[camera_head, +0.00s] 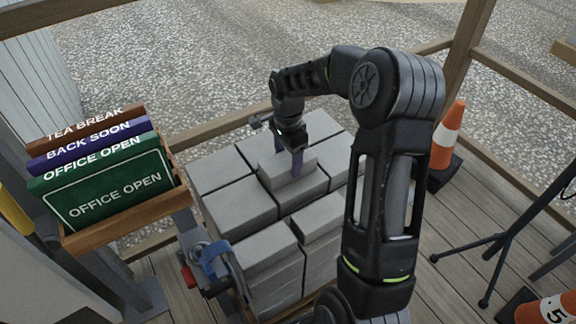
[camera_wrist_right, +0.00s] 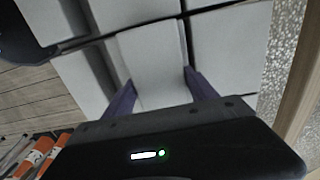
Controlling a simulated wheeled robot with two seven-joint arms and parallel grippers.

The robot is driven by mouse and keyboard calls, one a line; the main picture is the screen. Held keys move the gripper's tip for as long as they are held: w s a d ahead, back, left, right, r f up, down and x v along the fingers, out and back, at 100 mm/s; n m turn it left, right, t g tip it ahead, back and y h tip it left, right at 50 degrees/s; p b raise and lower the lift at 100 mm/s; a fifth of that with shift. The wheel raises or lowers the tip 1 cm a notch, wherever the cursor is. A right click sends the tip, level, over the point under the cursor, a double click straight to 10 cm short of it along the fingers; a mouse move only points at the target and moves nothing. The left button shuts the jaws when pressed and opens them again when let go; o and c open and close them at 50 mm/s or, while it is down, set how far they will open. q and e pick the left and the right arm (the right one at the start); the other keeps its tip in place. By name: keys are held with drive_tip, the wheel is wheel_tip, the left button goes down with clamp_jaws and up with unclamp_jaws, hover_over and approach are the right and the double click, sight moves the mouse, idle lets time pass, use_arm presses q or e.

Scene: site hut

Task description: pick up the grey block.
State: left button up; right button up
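The grey block (camera_head: 283,175) sits on top of a stack of similar pale grey blocks (camera_head: 235,207). My right gripper (camera_head: 288,158) reaches down on it from above, with one purple finger at its near side and one at its far side. In the right wrist view the grey block (camera_wrist_right: 153,62) lies between the two fingers of the right gripper (camera_wrist_right: 158,76), whose tips meet its opposite sides with no clear gap. I cannot see clearly whether its underside is clear of the blocks below. My left gripper is not in view.
A wooden rack (camera_head: 130,222) with several sign boards, the front one green (camera_head: 112,190), stands left of the stack. A blue and red tool (camera_head: 213,262) is at the stack's near left corner. An orange and white cone (camera_head: 447,137) and black tripod legs (camera_head: 495,255) are right.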

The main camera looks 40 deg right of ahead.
sight(288, 159)
clamp_jaws()
drive_tip(key=shift+r, duration=0.1)
idle(0.4)
drive_tip(key=shift+w+r, duration=0.1)
drive_tip(key=shift+r, duration=0.55)
wheel_tip(288, 159, up, 9)
drive_tip(key=shift+f+p, duration=0.15)
drive_tip(key=shift+p, duration=1.05)
